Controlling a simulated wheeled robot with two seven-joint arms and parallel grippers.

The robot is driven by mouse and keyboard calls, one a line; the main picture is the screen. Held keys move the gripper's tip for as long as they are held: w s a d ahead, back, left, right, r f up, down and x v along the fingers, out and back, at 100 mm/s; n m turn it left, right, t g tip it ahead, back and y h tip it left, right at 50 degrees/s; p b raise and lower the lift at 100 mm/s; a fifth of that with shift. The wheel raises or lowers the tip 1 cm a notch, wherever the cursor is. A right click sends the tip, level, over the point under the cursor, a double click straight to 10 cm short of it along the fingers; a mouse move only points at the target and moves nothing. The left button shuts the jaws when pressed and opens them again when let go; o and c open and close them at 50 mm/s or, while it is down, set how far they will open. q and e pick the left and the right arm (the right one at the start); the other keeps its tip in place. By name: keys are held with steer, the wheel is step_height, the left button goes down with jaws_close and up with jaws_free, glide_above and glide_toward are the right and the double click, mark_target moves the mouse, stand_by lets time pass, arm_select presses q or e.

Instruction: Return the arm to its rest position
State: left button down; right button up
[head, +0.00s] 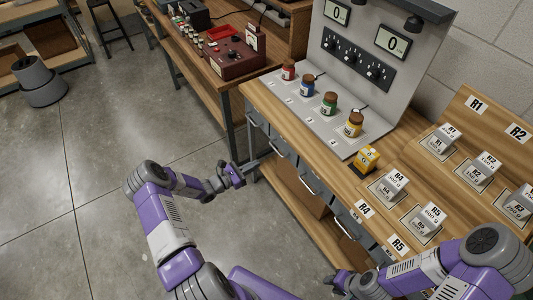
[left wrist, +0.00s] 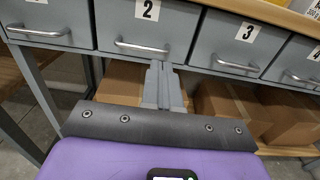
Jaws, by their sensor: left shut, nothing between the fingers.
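My left arm (head: 165,215) reaches in from the lower left in the head view. My left gripper (head: 240,170) is in front of the wooden bench (head: 262,92), below its top, over the floor. In the left wrist view its fingers (left wrist: 163,82) are together and empty, in front of the grey drawers marked 2 (left wrist: 145,32) and 3 (left wrist: 238,45). I cannot tell whether they touch a drawer. My right arm (head: 440,265) is at the lower right, and its gripper (head: 342,282) is small and low beside the bench; its fingers are unclear.
Jars with red, blue, green and yellow labels (head: 354,123) stand on the grey panel's base. A yellow block (head: 366,158) and grey blocks on labelled spots (head: 389,186) sit on the bench. Cardboard boxes (left wrist: 235,108) lie below the drawers. The floor (head: 95,130) at left is largely open.

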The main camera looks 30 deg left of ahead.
arm_select(q)
steer(key=shift+s, duration=0.1)
steer(key=s+d+f+m+g+h, duration=0.25)
steer(key=s+d+m+g, duration=0.3)
steer(key=d, duration=0.35)
steer(key=s+d+f+m+g+h, duration=0.1)
steer(key=s+d+f+m+g, duration=0.4)
steer(key=d, duration=0.4)
steer(key=s+d+m+g+y, duration=0.4)
steer(key=s+d+m+y, duration=0.2)
steer(key=s+m, duration=0.8)
steer(key=m+y, duration=0.2)
steer(key=m, duration=0.1)
steer(key=shift+d+r+g, duration=0.15)
steer(key=shift+g, duration=0.2)
steer(key=shift+w+d, duration=0.1)
